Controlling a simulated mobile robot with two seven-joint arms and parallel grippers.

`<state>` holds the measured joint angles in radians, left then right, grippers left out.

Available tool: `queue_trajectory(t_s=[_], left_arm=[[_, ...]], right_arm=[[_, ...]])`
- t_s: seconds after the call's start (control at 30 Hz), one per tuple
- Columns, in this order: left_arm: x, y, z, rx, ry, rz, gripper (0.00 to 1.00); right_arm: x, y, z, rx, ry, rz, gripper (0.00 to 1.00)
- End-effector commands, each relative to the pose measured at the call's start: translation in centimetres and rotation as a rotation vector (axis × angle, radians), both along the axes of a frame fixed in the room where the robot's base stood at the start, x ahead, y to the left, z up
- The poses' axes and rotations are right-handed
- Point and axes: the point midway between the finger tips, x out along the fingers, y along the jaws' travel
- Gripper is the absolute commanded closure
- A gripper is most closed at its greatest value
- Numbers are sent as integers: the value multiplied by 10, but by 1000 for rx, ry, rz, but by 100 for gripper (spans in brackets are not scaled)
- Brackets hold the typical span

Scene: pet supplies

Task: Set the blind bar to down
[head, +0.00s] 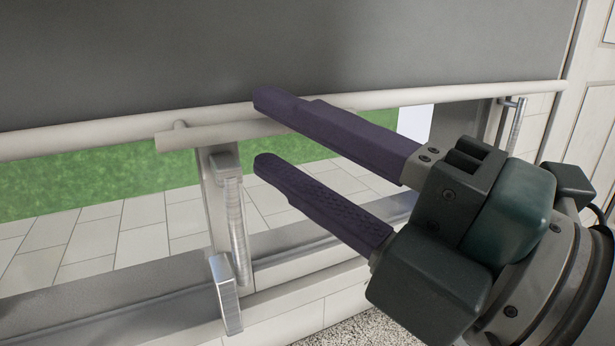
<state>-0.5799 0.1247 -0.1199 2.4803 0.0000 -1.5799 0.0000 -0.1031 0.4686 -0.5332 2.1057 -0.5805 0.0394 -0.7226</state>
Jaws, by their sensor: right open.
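The blind bar (70,138) is a long off-white rail along the lower edge of the dark grey blind (150,50). A shorter off-white grip rod (205,136) stands out in front of it on a small post. The blind is partly lowered, with a strip of window showing below the bar. My right gripper (262,131) comes in from the right and is open and empty. Its upper finger covers part of the bar and rod, and its lower finger is below them. I cannot tell whether either finger touches. My left gripper is not in view.
Below the bar are a metal window handle (228,215) and the grey window frame (120,300). Another handle (515,122) is at the right, near a white panelled door (590,110). Grass and paving show through the glass.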

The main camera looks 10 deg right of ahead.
Motion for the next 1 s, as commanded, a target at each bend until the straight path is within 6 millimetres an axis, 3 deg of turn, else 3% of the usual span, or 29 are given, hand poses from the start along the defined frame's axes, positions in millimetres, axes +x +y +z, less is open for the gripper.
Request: queue_trajectory(t_s=[0.03, 0.2, 0.47, 0.87, 1.0], left_arm=[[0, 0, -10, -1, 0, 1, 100], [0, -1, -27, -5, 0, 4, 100], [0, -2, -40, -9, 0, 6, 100], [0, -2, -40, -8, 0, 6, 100], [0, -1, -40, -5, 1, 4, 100]], right_arm=[[-8, -6, -9, -2, 4, 1, 55], [-32, -28, -17, -3, 5, 0, 55], [-53, -46, -19, -2, 5, -1, 55], [-57, -49, -17, -2, 2, 0, 55], [-46, -60, -22, 44, 74, -66, 55]])
